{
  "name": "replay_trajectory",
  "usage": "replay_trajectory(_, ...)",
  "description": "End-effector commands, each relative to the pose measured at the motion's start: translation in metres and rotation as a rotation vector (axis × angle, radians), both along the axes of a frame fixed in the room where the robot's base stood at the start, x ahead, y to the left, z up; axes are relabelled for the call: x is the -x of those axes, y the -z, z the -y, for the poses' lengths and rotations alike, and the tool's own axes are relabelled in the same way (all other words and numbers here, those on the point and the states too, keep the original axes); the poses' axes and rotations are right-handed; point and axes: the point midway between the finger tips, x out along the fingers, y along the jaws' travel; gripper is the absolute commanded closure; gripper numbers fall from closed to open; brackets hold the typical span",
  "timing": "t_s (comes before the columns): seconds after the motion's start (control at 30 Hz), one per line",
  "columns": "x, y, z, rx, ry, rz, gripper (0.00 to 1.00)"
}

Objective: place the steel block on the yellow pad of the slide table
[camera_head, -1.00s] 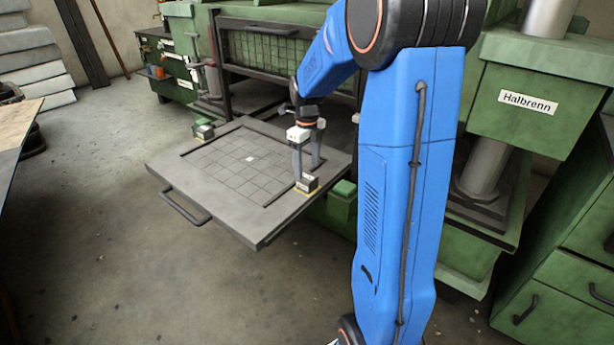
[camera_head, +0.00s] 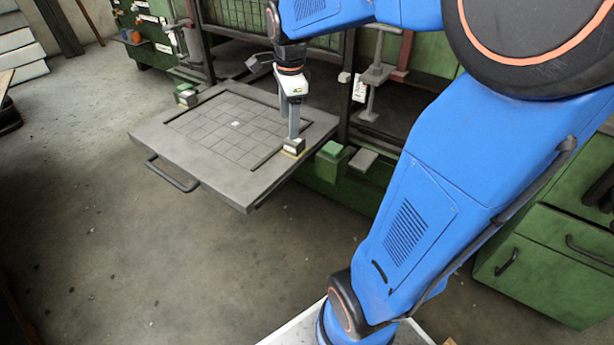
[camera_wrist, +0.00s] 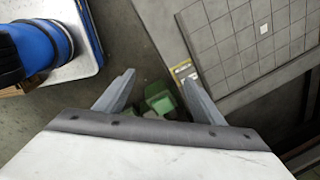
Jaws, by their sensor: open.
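The steel block (camera_head: 293,145), small and grey with a pale label, stands at the right corner of the slide table (camera_head: 205,165). It rests on the yellow pad (camera_head: 291,154), whose edge shows around its base. My gripper (camera_head: 293,128) is by the block, its fingers overlapping the block's upper edge in the head view. In the wrist view my gripper (camera_wrist: 158,80) is open with nothing between the fingers. The block (camera_wrist: 183,68) appears there beside the right fingertip, partly hidden by it. I cannot tell whether that finger touches it.
The table's grid surface is clear. The floor in front is free.

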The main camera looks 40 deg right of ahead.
Motion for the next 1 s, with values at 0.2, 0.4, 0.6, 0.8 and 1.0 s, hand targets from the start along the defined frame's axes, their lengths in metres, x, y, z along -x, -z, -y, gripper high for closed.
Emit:
replay_trajectory(0.2,0.059,-0.011,-0.032,0.09,-0.487,0.063,0.38)
replay_trajectory(0.4,0.111,-0.01,-0.055,0.196,-0.93,0.11,0.38)
replay_trajectory(0.6,0.159,0.0,-0.072,0.326,-1.362,0.148,0.38)
replay_trajectory(0.8,0.193,0.013,-0.081,0.44,-1.679,0.165,0.38)
replay_trajectory(1.0,0.204,0.019,-0.084,0.489,-1.803,0.168,0.38)
